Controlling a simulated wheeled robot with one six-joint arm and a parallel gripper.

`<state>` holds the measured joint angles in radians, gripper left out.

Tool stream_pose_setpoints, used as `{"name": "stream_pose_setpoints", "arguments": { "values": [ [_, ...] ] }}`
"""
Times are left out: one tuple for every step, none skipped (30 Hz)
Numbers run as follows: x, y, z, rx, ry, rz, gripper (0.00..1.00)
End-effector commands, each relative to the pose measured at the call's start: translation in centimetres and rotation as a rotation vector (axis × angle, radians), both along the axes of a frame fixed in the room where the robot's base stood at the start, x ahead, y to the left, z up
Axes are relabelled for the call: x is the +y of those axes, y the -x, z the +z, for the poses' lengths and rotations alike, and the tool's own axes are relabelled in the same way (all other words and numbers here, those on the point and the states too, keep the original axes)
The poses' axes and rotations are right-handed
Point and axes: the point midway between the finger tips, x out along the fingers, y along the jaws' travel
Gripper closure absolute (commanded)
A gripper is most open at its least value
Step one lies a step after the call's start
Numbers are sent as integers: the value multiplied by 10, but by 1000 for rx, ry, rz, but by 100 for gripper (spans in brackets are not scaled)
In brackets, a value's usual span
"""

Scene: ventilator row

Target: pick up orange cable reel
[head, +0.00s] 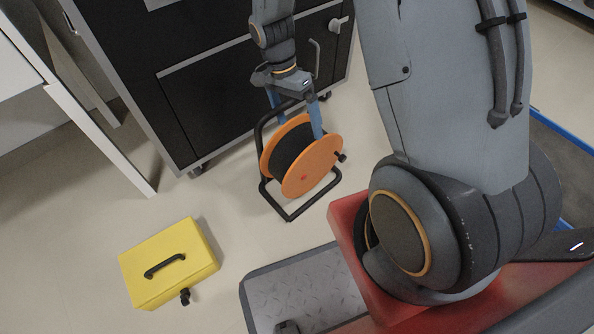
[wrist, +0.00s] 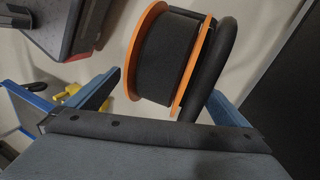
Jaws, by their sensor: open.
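The orange cable reel (head: 312,167) stands upright on the floor in the head view, with orange side discs, a black cable drum and a black tube frame. It also shows in the wrist view (wrist: 165,55), upper middle. My gripper (head: 297,120) is above the reel, pointing down, with its blue fingers apart on either side of the reel's top part. In the wrist view my open fingers (wrist: 160,95) flank the lower end of the reel and its black frame tube. I cannot tell whether either finger touches it.
A yellow case (head: 170,262) with a black handle lies on the floor at lower left. A black cabinet (head: 215,85) on casters stands behind the reel. A white panel (head: 100,130) stands at left. Floor between the case and the reel is clear.

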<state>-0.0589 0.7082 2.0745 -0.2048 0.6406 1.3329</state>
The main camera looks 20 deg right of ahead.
Motion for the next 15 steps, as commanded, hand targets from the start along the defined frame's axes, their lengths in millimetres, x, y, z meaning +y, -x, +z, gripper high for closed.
{"name": "stream_pose_setpoints", "arguments": {
  "values": [
    [-1, 1, -8, 1, 0, 0, 0],
    [-2, 2, -12, 1, 0, 0, 0],
    [-3, 3, -17, 1, 0, 0, 0],
    [-4, 4, -20, 1, 0, 1, 0],
    [-5, 5, -24, 1, 0, 1, 0],
    [-5, 7, -30, 2, 0, 2, 0],
    [-6, 8, -34, 2, 0, 2, 0],
    [-6, 10, -38, 3, -1, 0, 0],
    [-6, 11, -42, 5, -2, 0, 0],
    [-5, 12, -43, 4, -2, 2, 0],
    [-5, 13, -44, 6, -1, 3, 0],
    [-5, 13, -43, 5, -2, 3, 0],
    [-5, 13, -43, 5, -2, 3, 0],
    [-5, 13, -42, 4, -1, 2, 0],
    [-6, 12, -42, 4, -1, 1, 0]
  ]
}}
